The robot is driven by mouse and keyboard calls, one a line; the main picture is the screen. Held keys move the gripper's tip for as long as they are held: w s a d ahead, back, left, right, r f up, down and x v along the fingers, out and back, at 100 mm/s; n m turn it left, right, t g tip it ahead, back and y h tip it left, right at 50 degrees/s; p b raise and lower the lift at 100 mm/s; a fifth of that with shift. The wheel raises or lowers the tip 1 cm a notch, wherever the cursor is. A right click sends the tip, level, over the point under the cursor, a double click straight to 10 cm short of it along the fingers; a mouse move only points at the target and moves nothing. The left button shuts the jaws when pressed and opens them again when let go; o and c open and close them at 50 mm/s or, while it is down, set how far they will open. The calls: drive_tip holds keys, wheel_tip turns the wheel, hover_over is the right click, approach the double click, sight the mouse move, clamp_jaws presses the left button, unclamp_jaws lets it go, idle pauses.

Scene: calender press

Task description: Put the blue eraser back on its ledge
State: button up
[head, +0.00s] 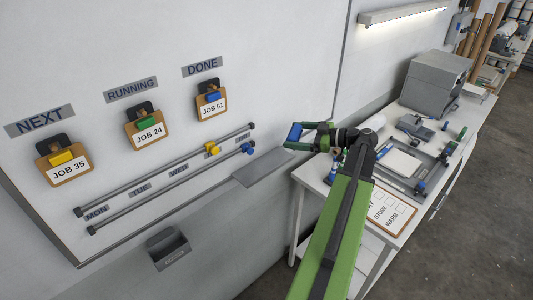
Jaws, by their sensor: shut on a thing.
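The blue eraser (294,131) is held at the tip of my gripper (298,137), near the middle of the picture. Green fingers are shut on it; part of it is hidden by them. A flat grey ledge (263,168) juts from the wall board, below and to the left of my gripper. Its top looks bare. The eraser is apart from the ledge in the picture. How far it is from the wall I cannot tell.
Two rails (165,172) with a yellow slider (212,148) and a blue slider (247,148) run along the board left of the ledge. A grey wall bin (168,247) hangs lower left. A cluttered white bench (312,180) stands to the right.

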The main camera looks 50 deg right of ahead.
drive_tip(key=shift+s+d+f+m+g+h+p, duration=0.2)
drive_tip(key=shift+d+f+m+g+h+p, duration=0.4)
drive_tip(key=shift+d+f+m+g, duration=0.55)
drive_tip(key=shift+w+a+f, duration=0.1)
drive_tip(key=shift+a+f, duration=0.05)
drive_tip(key=shift+a, duration=0.05)
drive_tip(key=b, duration=0.7)
hover_over(268, 164)
drive_tip(key=f, duration=0.6)
drive_tip(key=shift+s+d+f, duration=0.1)
drive_tip(key=shift+s+f, duration=0.15)
drive_tip(key=shift+f, duration=0.1)
drive_tip(key=shift+w, duration=0.35)
wheel_tip(268, 164, down, 4)
drive_tip(key=b, duration=0.4)
drive_tip(key=shift+f, duration=0.15)
drive_tip(key=shift+r, duration=0.2)
drive_tip(key=shift+f, duration=0.15)
drive_tip(key=o, duration=1.7)
drive_tip(key=shift+s+r, duration=0.15)
drive_tip(key=shift+r, duration=0.15)
drive_tip(key=p+v, duration=0.4)
drive_tip(key=v, duration=0.7)
drive_tip(key=shift+s+p, duration=0.3)
drive_tip(key=shift+s, duration=0.1)
